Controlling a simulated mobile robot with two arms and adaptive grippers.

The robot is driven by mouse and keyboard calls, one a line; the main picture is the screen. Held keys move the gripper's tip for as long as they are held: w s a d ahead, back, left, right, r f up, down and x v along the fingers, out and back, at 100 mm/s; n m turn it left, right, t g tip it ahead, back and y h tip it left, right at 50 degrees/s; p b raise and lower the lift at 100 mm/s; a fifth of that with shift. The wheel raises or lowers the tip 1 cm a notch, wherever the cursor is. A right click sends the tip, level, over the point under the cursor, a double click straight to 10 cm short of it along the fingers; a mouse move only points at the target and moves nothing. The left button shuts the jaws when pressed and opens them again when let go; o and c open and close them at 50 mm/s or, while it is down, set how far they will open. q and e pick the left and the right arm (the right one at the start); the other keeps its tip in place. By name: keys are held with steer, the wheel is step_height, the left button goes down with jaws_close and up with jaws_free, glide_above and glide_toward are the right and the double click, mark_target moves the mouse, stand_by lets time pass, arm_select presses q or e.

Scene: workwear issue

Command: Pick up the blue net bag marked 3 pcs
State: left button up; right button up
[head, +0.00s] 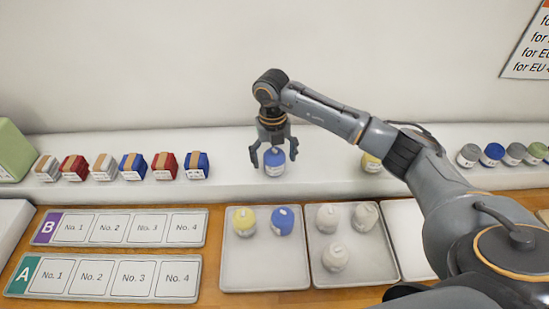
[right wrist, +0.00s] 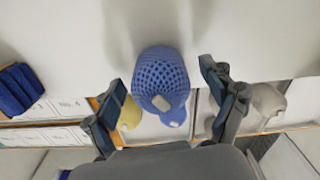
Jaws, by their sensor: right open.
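A blue net bag (head: 274,163) with a white label stands on the white shelf near the middle; the label is too small to read. In the right wrist view the same bag (right wrist: 162,72) shows a blue mesh and a pale tag. My right gripper (head: 275,150) points down over it, open, with a finger on either side of the bag, and is not closed on it. My left gripper is not in view.
A yellow bag (head: 244,221) shares the tray with the blue one; a second tray (head: 350,275) holds three whitish bags. A yellow bag (head: 371,163) on the shelf is partly behind my arm. Folded bundles (head: 133,166) stand left. The shelf beside the gripper is clear.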

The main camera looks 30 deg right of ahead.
steer(key=c, duration=1.3)
steer(key=shift+r, duration=0.1)
